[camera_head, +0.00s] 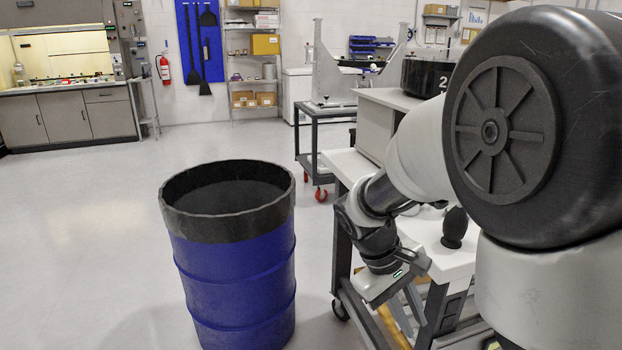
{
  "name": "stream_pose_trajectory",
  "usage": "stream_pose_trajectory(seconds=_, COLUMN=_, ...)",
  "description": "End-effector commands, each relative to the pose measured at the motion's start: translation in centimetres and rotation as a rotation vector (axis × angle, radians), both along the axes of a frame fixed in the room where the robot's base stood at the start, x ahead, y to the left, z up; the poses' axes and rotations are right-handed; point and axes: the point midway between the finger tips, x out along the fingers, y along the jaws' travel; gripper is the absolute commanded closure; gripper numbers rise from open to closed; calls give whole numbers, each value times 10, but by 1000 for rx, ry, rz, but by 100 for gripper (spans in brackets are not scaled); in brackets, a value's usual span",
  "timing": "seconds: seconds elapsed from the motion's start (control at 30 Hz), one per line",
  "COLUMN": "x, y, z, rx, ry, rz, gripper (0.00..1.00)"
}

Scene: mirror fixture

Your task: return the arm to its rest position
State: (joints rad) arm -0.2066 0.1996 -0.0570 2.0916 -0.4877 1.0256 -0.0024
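My arm comes in from the right edge, large and close, with a black joint cover and pale grey links. It bends down and left to a dark wrist. My gripper (390,286) hangs below the wrist, beside the front corner of a white-topped cart (453,262). A small green light shows on its body. I see nothing clearly held.
A blue drum (236,275) with a black upper band stands left of my gripper, with a gap between. A dark knob-shaped object (455,228) is on the cart top. Behind, a wheeled cart (325,112) carries a grey metal fixture (326,72). The floor at left is clear.

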Motion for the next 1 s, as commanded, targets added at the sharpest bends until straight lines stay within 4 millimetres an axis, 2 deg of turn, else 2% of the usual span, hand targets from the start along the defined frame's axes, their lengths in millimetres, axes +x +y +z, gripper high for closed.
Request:
stream_pose_trajectory(seconds=0.03, x=-12, y=2, z=21, rx=51, ry=-62, rz=-40, gripper=83)
stream_pose_trajectory(seconds=0.2, x=-51, y=13, z=67, rx=213, ry=-240, rz=-154, gripper=83)
stream_pose_trajectory(seconds=0.3, x=-72, y=21, z=86, rx=297, ry=-337, rz=-208, gripper=83)
stream_pose_trajectory(seconds=0.5, x=-101, y=33, z=109, rx=411, ry=-478, rz=-274, gripper=83)
stream_pose_trajectory(seconds=0.77, x=-127, y=45, z=125, rx=520, ry=-623, rz=-328, gripper=83)
stream_pose_trajectory(seconds=0.83, x=-128, y=46, z=149, rx=524, ry=-624, rz=-331, gripper=83)
stream_pose_trajectory(seconds=1.0, x=-127, y=46, z=184, rx=522, ry=-620, rz=-330, gripper=83)
